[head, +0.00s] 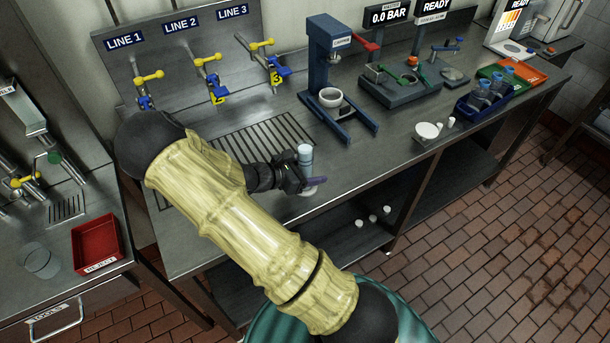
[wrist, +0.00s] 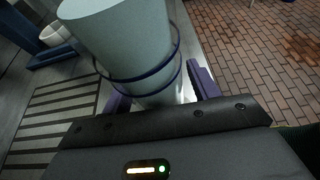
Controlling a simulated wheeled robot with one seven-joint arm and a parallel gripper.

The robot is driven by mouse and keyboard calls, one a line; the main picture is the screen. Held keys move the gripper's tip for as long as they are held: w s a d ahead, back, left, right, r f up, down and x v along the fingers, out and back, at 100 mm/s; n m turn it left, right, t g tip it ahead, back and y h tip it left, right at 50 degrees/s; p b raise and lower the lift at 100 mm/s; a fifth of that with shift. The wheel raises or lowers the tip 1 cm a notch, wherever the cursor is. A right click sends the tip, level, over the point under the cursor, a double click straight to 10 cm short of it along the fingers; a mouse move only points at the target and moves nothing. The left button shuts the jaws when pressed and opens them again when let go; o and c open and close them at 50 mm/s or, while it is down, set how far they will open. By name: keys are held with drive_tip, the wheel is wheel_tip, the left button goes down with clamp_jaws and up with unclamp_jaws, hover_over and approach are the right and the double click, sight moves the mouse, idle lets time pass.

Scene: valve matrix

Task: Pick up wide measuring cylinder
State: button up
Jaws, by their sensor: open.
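The wide measuring cylinder (head: 305,155), pale blue-grey, stands upright near the front edge of the steel bench. In the wrist view the cylinder (wrist: 125,40) looms large, with dark blue rings around it. My gripper (head: 308,184) is low at the cylinder, reaching in from the left. In the wrist view my gripper (wrist: 160,92) is open, with a purple finger on each side of the cylinder's lower part. I cannot tell whether either finger touches it. The cylinder's base is partly hidden by my gripper.
A blue press (head: 328,65) with a white cup (head: 331,97) stands behind. A white dish (head: 427,131) and small white pieces lie to the right, near a blue rack (head: 486,98). A red tray (head: 97,246) and a clear vessel (head: 40,261) are on the left bench.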

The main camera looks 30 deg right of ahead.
sight(311, 145)
drive_tip(key=shift+c, duration=0.4)
drive_tip(key=c, duration=1.1)
wheel_tip(311, 145, up, 10)
drive_tip(key=shift+r+b, duration=0.1)
drive_tip(key=shift+b, duration=0.3)
